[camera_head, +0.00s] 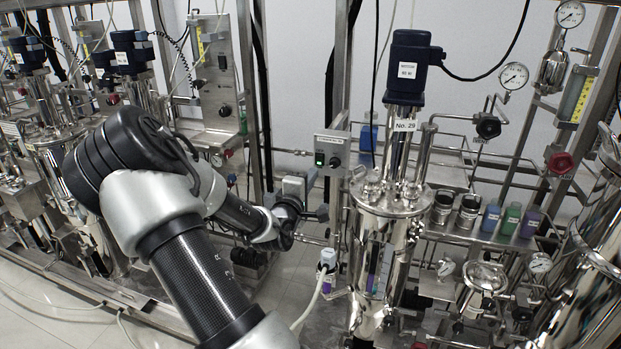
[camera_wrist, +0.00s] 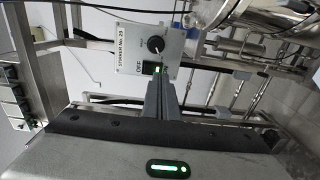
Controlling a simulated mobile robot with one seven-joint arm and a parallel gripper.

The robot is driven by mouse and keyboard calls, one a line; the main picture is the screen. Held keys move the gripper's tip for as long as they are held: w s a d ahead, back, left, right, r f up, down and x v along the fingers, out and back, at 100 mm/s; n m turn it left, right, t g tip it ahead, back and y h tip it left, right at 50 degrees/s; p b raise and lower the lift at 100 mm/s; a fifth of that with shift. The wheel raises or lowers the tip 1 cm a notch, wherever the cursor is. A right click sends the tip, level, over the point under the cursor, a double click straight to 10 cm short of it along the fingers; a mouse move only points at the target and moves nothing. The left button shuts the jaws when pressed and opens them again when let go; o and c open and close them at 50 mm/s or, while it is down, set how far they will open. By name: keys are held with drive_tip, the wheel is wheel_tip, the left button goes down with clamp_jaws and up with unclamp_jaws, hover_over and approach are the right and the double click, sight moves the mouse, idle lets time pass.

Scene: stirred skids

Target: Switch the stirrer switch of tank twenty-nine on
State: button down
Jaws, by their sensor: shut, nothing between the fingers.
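Tank twenty-nine is a shiny steel vessel (camera_head: 372,235) in the head view, with a "No. 29" label (camera_head: 404,125) below its dark blue motor (camera_head: 408,65). Its grey stirrer switch box (camera_head: 331,152) is left of the tank. My gripper (camera_head: 322,213) is shut and empty, below the box in the head view. In the wrist view its fingertips (camera_wrist: 160,78) overlap the switch's lower edge; contact cannot be told.
Steel pipes and a post stand beside the box. A shelf to the right holds several bottles (camera_head: 510,218). A white hose (camera_head: 312,295) hangs below my gripper.

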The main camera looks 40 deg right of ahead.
drive_tip(key=v, duration=1)
drive_tip(key=shift+f+p, duration=0.3)
